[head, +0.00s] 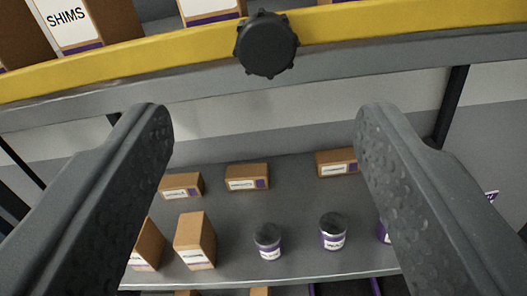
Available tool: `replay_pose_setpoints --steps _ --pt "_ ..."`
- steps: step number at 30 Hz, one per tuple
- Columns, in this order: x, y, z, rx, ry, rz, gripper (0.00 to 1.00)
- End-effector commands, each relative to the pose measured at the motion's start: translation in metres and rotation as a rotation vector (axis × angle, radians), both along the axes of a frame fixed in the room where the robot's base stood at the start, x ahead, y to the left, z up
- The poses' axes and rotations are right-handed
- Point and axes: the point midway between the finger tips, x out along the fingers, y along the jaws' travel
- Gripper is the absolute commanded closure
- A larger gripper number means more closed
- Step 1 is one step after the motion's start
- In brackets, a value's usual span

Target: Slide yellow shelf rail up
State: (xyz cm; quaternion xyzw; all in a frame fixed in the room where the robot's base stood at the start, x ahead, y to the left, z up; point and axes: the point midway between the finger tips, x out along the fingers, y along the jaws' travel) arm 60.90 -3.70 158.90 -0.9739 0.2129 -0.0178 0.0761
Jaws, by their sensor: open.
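The yellow shelf rail (170,52) runs across the top of the head view, along the front edge of a grey shelf, and appears slightly tilted in the picture. A black knob (267,44) with a lobed rim sits on the rail near the middle. My gripper (262,125) is open, with one dark grey textured finger at the left and one at the right. Its fingertips show below the rail and the knob in the picture, with nothing between them. Whether a finger touches anything cannot be told.
Boxes stand behind the rail, one labelled SHIMS (68,20). A lower grey shelf (330,272) holds small brown boxes (195,240) and tins with purple labels (333,232). Dark shelf posts (450,105) stand at the sides. The space between my fingers is clear.

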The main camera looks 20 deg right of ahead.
Motion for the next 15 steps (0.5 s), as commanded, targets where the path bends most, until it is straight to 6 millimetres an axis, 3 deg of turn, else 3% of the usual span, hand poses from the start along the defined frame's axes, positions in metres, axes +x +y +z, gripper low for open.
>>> replay_pose_setpoints --steps 6,15 --pt "-0.014 0.006 0.000 0.000 -0.001 0.000 0.42" --pt "-0.015 0.006 0.000 0.001 -0.001 -0.001 0.42"
